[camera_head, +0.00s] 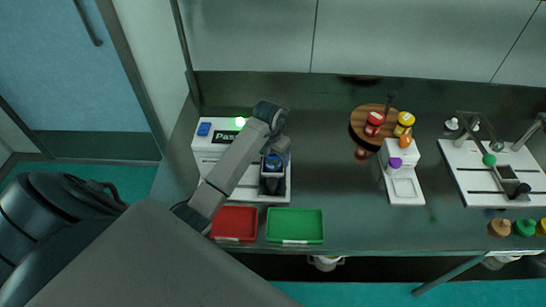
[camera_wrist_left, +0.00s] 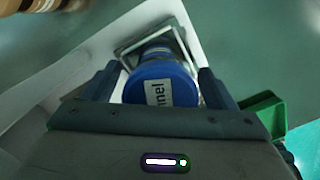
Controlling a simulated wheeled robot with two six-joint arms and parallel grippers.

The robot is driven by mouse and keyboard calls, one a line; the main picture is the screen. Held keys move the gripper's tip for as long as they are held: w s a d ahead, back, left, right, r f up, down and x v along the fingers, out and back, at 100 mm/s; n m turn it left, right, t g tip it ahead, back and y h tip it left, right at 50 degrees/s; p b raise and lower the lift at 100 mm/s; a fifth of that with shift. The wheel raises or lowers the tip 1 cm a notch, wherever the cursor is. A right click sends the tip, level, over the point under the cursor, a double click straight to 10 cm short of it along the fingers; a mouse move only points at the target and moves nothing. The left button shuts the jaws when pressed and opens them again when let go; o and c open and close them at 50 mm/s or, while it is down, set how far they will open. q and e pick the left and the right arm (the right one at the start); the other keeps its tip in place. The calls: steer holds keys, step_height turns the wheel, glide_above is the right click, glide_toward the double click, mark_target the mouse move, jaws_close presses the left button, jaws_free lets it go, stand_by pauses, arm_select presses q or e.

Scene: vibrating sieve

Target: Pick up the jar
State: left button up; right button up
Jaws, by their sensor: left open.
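The jar has a round blue lid (camera_wrist_left: 146,82) with a white label, partly readable as "nnel". In the left wrist view it sits in a square metal frame (camera_wrist_left: 128,45). In the head view its blue top (camera_head: 272,161) shows on the white machine (camera_head: 247,188), partly hidden by my gripper. My left gripper (camera_head: 274,176) is open over the jar, with one finger on each side of the lid in the left wrist view (camera_wrist_left: 160,86). I cannot tell whether the fingers touch it. My right gripper is not in view.
A red tray (camera_head: 234,223) and a green tray (camera_head: 294,226) lie in front of the machine. To the right are a round wooden rack (camera_head: 361,121) with red and yellow jars, a white scale (camera_head: 405,190), and a white stand (camera_head: 485,185). The counter between is clear.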

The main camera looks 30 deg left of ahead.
arm_select(q)
steer(key=shift+r, duration=0.1)
steer(key=c, duration=1.1)
